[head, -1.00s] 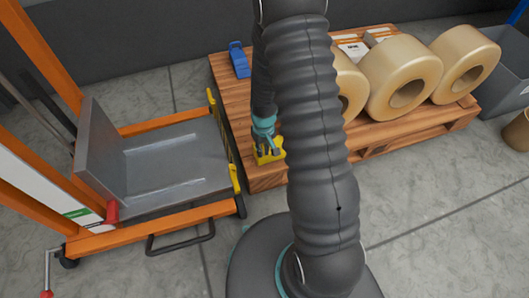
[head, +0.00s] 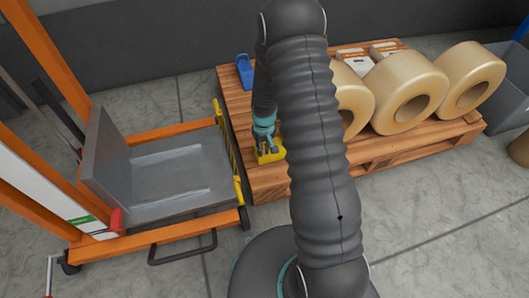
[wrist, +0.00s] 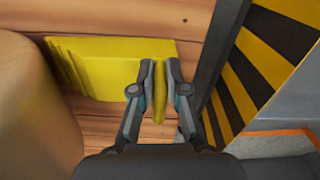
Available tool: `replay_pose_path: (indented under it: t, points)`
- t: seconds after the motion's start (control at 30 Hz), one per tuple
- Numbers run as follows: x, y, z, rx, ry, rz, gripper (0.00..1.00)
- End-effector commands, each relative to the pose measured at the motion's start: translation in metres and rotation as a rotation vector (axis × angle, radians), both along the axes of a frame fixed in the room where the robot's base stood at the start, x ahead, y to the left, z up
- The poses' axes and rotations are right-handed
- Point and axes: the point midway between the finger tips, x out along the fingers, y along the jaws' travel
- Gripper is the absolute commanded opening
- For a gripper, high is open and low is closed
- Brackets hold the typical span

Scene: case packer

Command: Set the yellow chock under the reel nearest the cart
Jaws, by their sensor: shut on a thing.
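The yellow chock (head: 271,153) is at the left end of the wooden pallet, on the side facing the cart. My gripper (head: 265,142) is above it. In the wrist view my gripper (wrist: 160,85) is shut on the chock's thin upright part, with the sloped yellow body (wrist: 105,65) reaching left toward the reel (wrist: 35,120). I cannot tell whether the chock touches the deck or the reel. The reel nearest the cart (head: 355,107) is partly hidden behind my arm in the head view.
The orange cart (head: 160,230) with a grey platform stands left; its black-and-yellow striped edge (wrist: 250,85) is close to my gripper. Other tan reels (head: 408,93), a blue object (head: 244,70) and white boxes (head: 385,50) sit on the pallet (head: 380,157). A grey bin (head: 510,75) stands right.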

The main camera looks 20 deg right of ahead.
Motion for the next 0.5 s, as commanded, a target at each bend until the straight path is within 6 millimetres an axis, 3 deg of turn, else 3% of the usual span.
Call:
replay_pose_path:
  t: [0.5]
  points:
    - [0.031,0.000,0.000,0.000,-0.002,0.000,0.00]
